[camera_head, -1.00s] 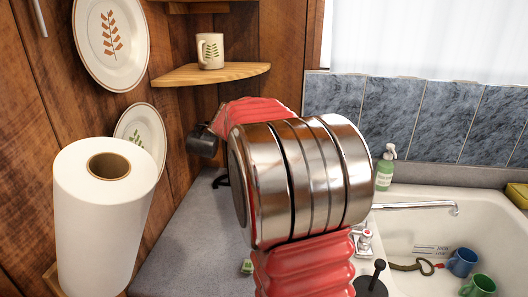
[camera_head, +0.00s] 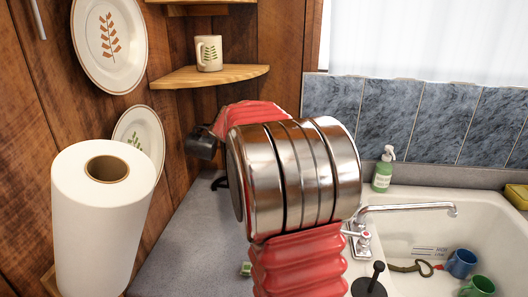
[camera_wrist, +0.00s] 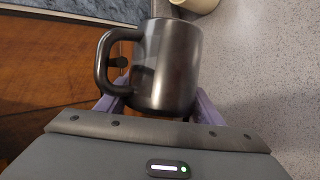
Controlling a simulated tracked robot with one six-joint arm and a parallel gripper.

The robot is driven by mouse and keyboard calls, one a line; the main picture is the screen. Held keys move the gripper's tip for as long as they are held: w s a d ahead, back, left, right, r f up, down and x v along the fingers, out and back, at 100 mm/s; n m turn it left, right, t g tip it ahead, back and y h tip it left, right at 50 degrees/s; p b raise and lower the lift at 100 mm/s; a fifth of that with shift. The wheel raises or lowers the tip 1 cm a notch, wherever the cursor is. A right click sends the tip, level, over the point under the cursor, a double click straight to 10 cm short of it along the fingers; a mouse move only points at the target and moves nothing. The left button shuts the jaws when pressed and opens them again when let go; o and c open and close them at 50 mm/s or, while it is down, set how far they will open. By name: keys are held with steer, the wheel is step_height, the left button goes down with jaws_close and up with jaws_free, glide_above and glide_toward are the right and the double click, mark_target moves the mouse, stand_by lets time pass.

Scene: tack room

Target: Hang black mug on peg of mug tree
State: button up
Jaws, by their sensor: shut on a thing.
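The black mug (camera_wrist: 166,68) fills the middle of the wrist view, its handle pointing left. My gripper (camera_wrist: 160,104) is shut on it, with a purple finger on either side of its lower part. In the head view my arm hides most of the gripper; a dark rounded shape (camera_head: 201,143) shows left of the arm, and I cannot tell whether it is the mug. No whole mug tree shows. A small dark knob (camera_wrist: 120,62) shows by the mug's handle; I cannot tell whether it is a peg end.
A paper towel roll (camera_head: 104,220) stands at front left by the wooden wall. A patterned mug (camera_head: 209,53) sits on a corner shelf (camera_head: 215,76). The sink (camera_head: 420,235) at right holds blue and green mugs. A pale cup (camera_wrist: 196,5) shows atop the wrist view.

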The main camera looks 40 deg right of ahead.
steer(key=o, duration=1.3)
steer(key=shift+o, duration=0.3)
steer(key=shift+r, duration=0.15)
steer(key=shift+v, duration=1.25)
steer(key=v, duration=0.6)
steer(key=shift+a, duration=0.2)
stand_by(0.4)
